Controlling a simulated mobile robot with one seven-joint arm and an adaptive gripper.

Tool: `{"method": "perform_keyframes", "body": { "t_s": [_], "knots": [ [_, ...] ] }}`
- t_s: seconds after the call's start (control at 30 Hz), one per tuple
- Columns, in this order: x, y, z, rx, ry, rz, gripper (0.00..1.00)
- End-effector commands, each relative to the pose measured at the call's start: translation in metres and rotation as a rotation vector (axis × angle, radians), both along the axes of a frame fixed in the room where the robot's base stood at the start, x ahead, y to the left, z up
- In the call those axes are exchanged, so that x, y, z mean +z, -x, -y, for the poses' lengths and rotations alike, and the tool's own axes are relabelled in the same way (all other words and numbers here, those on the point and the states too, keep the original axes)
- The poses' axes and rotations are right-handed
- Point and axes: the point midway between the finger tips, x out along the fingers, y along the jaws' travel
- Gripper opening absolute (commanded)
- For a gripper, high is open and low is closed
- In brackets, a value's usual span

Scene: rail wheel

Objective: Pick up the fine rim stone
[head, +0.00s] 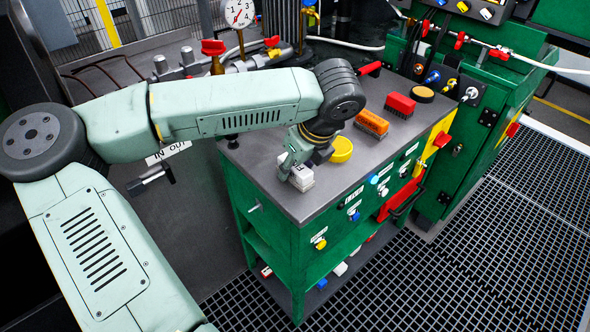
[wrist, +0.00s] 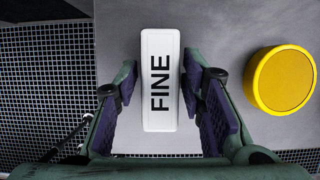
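The fine rim stone is a white block (wrist: 159,80) with the word FINE on top. It lies on the grey top of the green cabinet (head: 268,172), near the left front corner. It shows in the head view (head: 299,178), partly covered by my gripper. My gripper (head: 291,167) is over the stone. In the wrist view my gripper (wrist: 161,95) is open, with one finger on each side of the stone and a gap on both sides. I cannot tell how far down the fingers reach beside it.
A yellow round tin (head: 341,150) stands right of the stone and also shows in the wrist view (wrist: 281,80). Behind it are an orange brush (head: 371,123), a red block (head: 399,105) and an orange-topped puck (head: 424,94). Gauge and valves (head: 238,14) stand at the back.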

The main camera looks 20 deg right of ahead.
Motion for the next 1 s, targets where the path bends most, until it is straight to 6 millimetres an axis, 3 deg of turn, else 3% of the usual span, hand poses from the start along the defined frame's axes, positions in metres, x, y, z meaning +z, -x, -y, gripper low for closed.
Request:
{"method": "perform_keyframes", "body": {
  "t_s": [0.5, 1.0],
  "knots": [
    [0.0003, 0.0000, 0.0000, 0.000, 0.000, 0.000, 0.00],
    [0.0083, -0.0009, 0.0001, 0.002, 0.002, 0.002, 0.00]
  ]
}}
